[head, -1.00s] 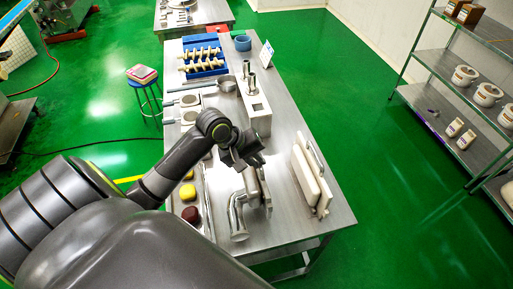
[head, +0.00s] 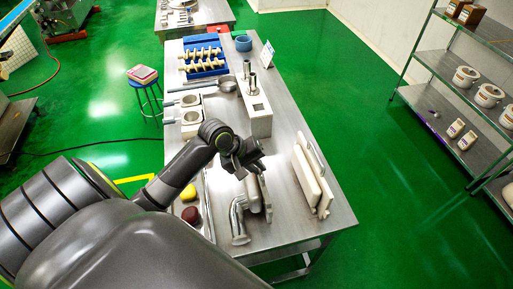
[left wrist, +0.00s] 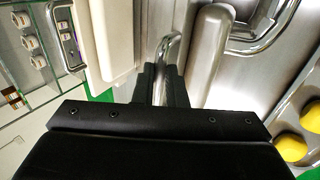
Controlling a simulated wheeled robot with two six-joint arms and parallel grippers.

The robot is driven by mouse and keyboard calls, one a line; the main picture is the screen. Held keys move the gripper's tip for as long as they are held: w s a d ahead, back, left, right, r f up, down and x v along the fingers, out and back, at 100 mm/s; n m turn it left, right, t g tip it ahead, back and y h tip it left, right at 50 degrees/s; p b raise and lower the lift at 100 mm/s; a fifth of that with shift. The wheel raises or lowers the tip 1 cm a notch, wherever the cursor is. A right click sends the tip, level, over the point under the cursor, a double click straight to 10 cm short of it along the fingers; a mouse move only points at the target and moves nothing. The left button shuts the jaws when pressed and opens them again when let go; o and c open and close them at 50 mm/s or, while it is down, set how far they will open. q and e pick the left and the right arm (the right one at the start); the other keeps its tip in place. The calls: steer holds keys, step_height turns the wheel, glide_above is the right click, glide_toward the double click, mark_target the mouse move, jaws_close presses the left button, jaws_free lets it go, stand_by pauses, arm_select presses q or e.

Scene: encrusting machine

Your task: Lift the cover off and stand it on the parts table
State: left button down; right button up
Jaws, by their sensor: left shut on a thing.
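A grey steel cover (head: 256,194) is at the near end of the parts table (head: 284,232), roughly upright beside a bent steel pipe (head: 238,220). My left gripper (head: 243,160) is above it, shut on its bar handle. In the left wrist view the bar handle (left wrist: 161,62) runs up from between my fingers (left wrist: 163,88), next to the cover's rounded grey body (left wrist: 208,50). My gripper hides part of the cover in the head view, and I cannot tell whether its lower edge touches the table. My right gripper is not in view.
A cream panel with a metal handle (head: 311,178) stands close on the right. A white block with two steel posts (head: 258,115) stands beyond the gripper. Yellow (head: 188,193) and dark red (head: 190,214) domes lie left.

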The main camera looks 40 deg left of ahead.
arm_select(q)
steer(key=shift+f, duration=0.1)
steer(key=shift+w+p, duration=0.2)
steer(key=shift+p, duration=0.25)
stand_by(0.4)
steer(key=c, duration=1.4)
jaws_free()
steer(key=shift+s+d, duration=0.1)
steer(key=shift+o, duration=1.1)
steer(key=shift+f, duration=0.1)
steer(key=v, duration=0.7)
steer(key=shift+s+r, duration=0.15)
steer(key=shift+r, duration=0.15)
